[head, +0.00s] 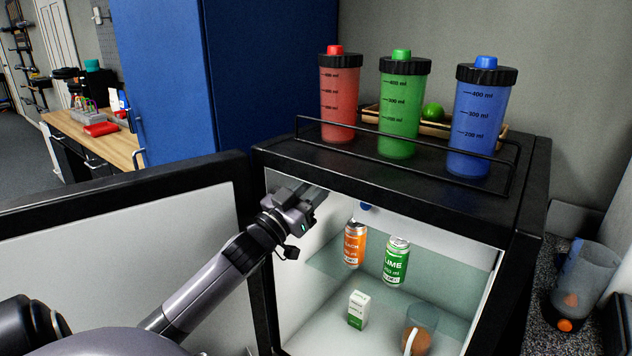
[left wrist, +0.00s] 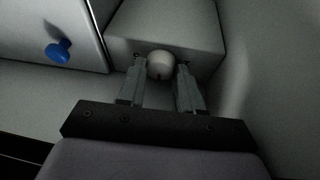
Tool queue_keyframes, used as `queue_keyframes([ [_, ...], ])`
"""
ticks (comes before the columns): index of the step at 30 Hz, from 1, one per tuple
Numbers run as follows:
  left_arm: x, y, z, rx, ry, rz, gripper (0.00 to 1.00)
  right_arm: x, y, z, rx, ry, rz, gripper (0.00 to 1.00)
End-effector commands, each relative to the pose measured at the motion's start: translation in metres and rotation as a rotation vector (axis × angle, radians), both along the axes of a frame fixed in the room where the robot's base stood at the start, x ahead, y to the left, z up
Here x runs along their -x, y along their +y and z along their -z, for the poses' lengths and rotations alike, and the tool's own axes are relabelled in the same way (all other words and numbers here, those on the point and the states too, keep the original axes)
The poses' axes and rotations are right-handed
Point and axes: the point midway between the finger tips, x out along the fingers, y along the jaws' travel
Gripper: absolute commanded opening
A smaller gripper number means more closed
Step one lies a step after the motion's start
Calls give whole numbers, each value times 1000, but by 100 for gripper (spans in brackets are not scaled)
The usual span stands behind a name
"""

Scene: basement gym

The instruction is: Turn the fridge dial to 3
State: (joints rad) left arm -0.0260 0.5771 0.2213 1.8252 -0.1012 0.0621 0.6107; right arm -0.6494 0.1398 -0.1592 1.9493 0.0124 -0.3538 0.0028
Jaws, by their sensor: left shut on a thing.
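The fridge (head: 378,176) stands with its door (head: 120,245) swung open to the left. The dial (left wrist: 160,65) is a small pale round knob on a light box inside the fridge, seen in the left wrist view. My left gripper (left wrist: 160,74) has its two fingers on either side of the dial, shut on it. In the head view my left gripper (head: 312,195) reaches into the upper left of the fridge, and the dial is hidden there. No numbers can be read on the dial. My right gripper is not in view.
An orange can (head: 354,245) and green can (head: 396,262) stand on the shelf, a small carton (head: 358,310) below. Red, green and blue bottles stand on top behind a rail (head: 400,150).

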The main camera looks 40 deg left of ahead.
Motion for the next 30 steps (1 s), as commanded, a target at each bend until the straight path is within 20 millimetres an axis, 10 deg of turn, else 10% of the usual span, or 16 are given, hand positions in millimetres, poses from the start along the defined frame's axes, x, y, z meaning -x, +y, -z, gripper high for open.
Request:
queue_keyframes([
  [19, 0, 0, 0, -60, 5, 2, 4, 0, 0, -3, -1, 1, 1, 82],
  [20, 0, 0, 0, -60, 5, 2, 44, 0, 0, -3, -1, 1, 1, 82],
  [21, 0, 0, 0, -60, 5, 2, 57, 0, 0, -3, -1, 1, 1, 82],
  [30, 0, 0, 0, -57, 6, 1, 59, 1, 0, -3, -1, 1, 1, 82],
])
